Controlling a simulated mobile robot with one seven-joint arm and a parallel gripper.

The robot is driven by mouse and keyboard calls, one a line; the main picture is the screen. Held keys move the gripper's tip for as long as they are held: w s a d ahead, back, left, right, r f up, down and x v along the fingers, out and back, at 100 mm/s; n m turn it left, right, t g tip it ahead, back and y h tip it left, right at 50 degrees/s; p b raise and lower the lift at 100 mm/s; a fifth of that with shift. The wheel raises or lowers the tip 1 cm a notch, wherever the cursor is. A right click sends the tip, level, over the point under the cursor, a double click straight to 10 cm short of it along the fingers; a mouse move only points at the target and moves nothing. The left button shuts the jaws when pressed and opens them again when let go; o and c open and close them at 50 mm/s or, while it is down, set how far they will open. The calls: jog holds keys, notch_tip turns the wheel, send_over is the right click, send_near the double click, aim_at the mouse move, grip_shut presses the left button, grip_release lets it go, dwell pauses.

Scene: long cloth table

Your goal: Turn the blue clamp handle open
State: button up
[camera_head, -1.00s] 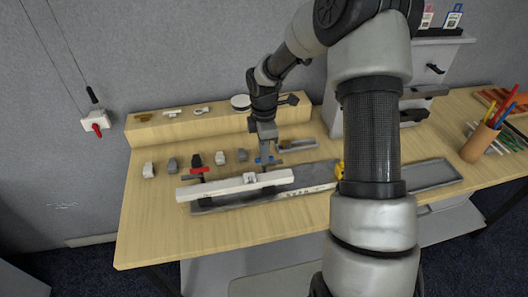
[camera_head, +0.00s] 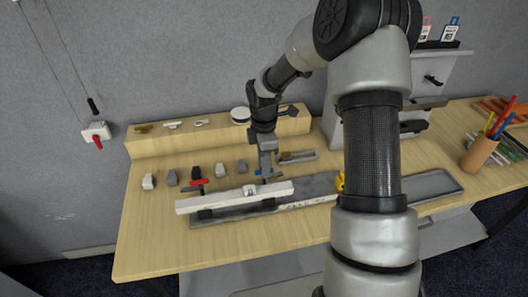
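The blue clamp handle (camera_head: 259,173) shows as small blue parts beside the far edge of the white bar (camera_head: 222,201), toward its right end. My gripper (camera_head: 265,171) points down right at the handle and covers part of it. Whether its fingers touch or grip the handle is too small to tell. A second clamp with a red handle (camera_head: 197,182) sits near the left end of the bar. The white bar lies along a long grey tray or plate (camera_head: 310,188) on the table.
Several small grey, white and black blocks (camera_head: 172,178) stand in a row behind the bar. A wooden ledge (camera_head: 200,137) holding small parts runs along the back. A yellow item (camera_head: 340,181) lies beside my forearm. A pencil cup (camera_head: 478,153) stands at the right.

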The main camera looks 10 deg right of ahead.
notch_tip(320, 180, up, 17)
dwell(0.4)
jog(key=s+r+m+t, duration=0.2)
jog(key=s+r+m, duration=0.2)
jog(key=s+m, duration=0.5)
jog(key=s+r+m+t, duration=0.3)
jog(key=s+m, duration=0.6)
jog(key=s, duration=0.7)
notch_tip(320, 180, up, 2)
jog(key=shift+s+t, duration=0.3)
